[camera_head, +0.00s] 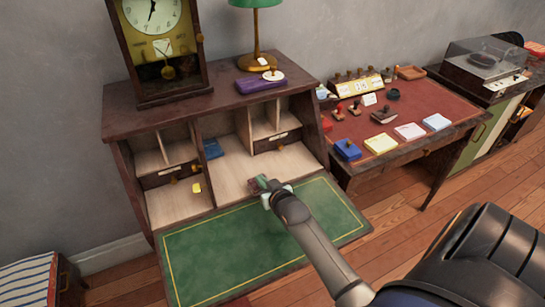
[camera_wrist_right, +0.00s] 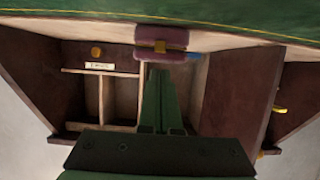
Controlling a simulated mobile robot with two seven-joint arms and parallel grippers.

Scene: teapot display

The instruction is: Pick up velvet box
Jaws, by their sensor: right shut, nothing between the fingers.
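A small mauve box with a gold clasp, which looks like the velvet box (camera_wrist_right: 148,36), lies just beyond my fingertips in the right wrist view. It also shows, partly hidden by my gripper, in the head view (camera_head: 254,184), at the front of the desk's open middle compartment. My right gripper (camera_head: 262,183) is over the front of the compartment, right by the box. Its green fingers (camera_wrist_right: 158,72) are shut with nothing between them. Whether they touch the box I cannot tell. My left gripper is not in view.
The green writing leaf (camera_head: 250,245) is folded down and clear. A blue item (camera_head: 212,149) stands in the compartment. A clock (camera_head: 157,45), green lamp (camera_head: 257,30) and purple case (camera_head: 260,83) are on top. A red-topped table (camera_head: 435,103) with stamps stands right.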

